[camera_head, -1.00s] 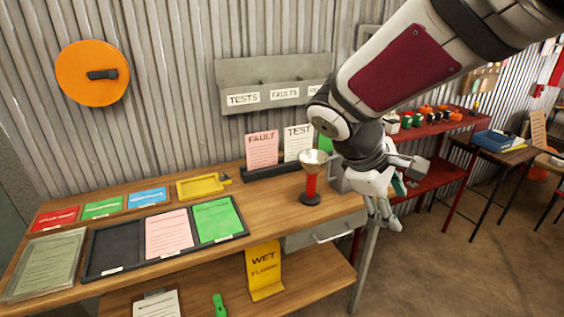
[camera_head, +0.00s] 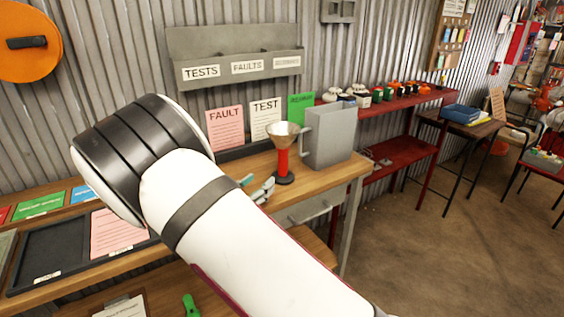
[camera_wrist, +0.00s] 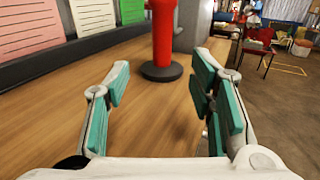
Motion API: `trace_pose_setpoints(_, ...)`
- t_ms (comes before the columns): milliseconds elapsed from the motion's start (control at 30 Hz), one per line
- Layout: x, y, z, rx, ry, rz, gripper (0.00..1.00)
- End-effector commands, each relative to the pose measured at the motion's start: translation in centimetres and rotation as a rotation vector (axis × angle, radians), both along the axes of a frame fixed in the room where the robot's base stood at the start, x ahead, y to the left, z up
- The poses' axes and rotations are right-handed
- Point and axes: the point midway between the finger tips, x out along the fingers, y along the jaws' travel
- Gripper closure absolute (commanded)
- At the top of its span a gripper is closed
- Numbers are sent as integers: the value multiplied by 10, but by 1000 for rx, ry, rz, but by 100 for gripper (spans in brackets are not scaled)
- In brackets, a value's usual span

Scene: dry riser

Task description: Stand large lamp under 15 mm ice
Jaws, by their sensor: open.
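A red stem with a metal cone-shaped top on a round black base (camera_head: 282,160) stands upright on the bench; I cannot tell whether it is the large lamp. In the wrist view its red stem and black base (camera_wrist: 162,40) show ahead, beyond my fingertips; its top is cut off. My gripper (camera_wrist: 160,78) is open and empty, its teal fingers spread low over the bench. In the head view my gripper (camera_head: 260,189) is partly hidden by my arm, just left of the stem. I can read no 15 mm ice marking.
A grey container with a handle (camera_head: 331,137) stands right of the stem, near the bench end. Pink, white and green cards (camera_head: 265,118) lean behind. Several small coloured items (camera_head: 378,93) stand on a red shelf unit (camera_head: 408,100). Bare wood (camera_wrist: 140,110) lies between my fingers and the base.

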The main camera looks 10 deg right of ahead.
Motion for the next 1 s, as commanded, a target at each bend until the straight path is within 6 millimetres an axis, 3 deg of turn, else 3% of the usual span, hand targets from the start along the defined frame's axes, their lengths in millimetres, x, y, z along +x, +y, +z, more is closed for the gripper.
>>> trace_pose_setpoints(400,50,-51,0,-1,1,-3,50)
trace_pose_setpoints(733,64,-66,1,0,0,-2,50)
trace_pose_setpoints(1000,88,-93,2,0,0,-4,50)
